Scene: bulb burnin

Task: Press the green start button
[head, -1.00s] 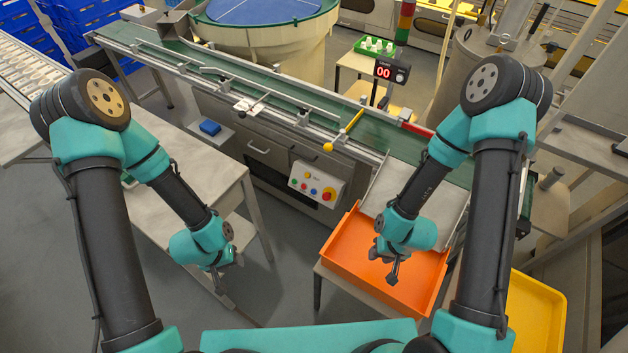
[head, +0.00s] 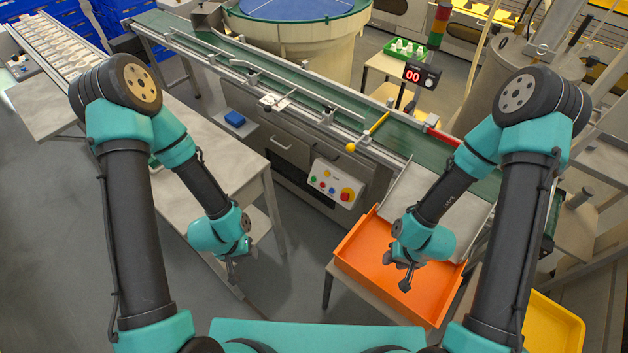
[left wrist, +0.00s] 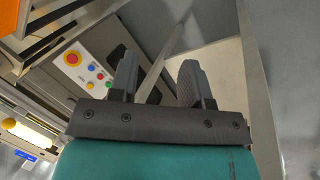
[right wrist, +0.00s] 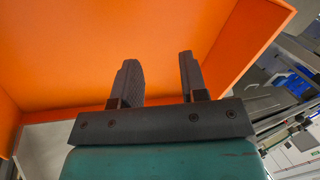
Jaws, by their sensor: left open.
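A white control box (head: 338,184) is mounted on the conveyor's near side in the head view, with a big red button on a yellow base and several small coloured buttons. In the left wrist view the box (left wrist: 82,68) is at the upper left, and a small green button (left wrist: 99,76) shows among the others. My left gripper (head: 235,272) is open and empty, left of and nearer than the box, apart from it. Its fingers (left wrist: 158,75) show spread in the left wrist view. My right gripper (head: 406,280) is open and empty over the orange tray.
The orange tray (head: 365,250) lies below the conveyor's chute (head: 405,190). A grey table (head: 190,150) is beside my left arm. A yellow tray (head: 552,330) is at the lower right. A display reading 00 (head: 413,76) stands behind the green conveyor (head: 300,95).

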